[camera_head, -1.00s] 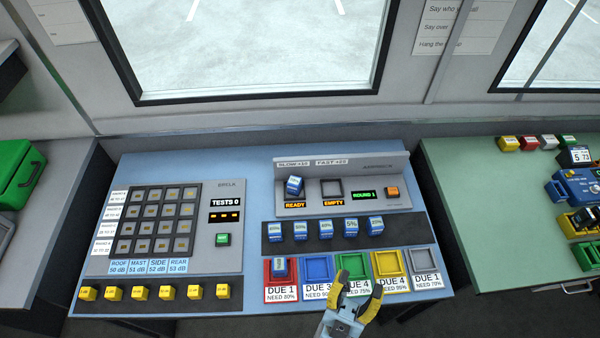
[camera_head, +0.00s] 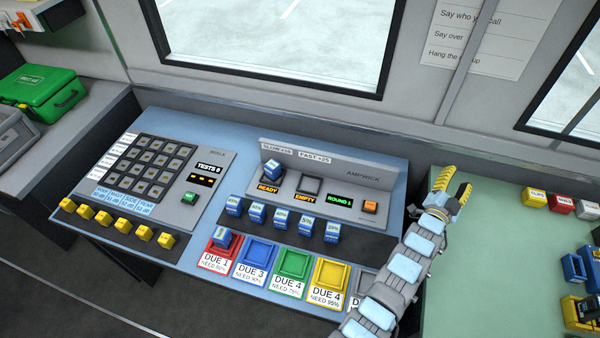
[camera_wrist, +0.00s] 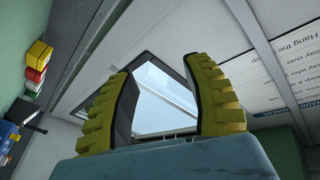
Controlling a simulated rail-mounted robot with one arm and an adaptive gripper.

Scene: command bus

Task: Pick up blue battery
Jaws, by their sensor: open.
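Several blue batteries with white percentage labels stand in a row on a dark strip of the blue desk; the middle one (camera_head: 281,219) is among them. Another blue battery (camera_head: 271,170) sits in the charger's left slot, by the READY sign. One more blue battery (camera_head: 222,237) stands in the red tray (camera_head: 205,262). My gripper (camera_head: 452,189) is raised at the right end of the desk, well right of the batteries, open and empty. In the wrist view its yellow fingers (camera_wrist: 165,105) are apart, with only window and wall between them.
Blue (camera_head: 240,272), green (camera_head: 279,287) and yellow (camera_head: 316,299) trays line the desk front; my arm partly covers a grey one. A button panel (camera_head: 150,165) is at left. A green table (camera_head: 490,260) with boxes stands at right.

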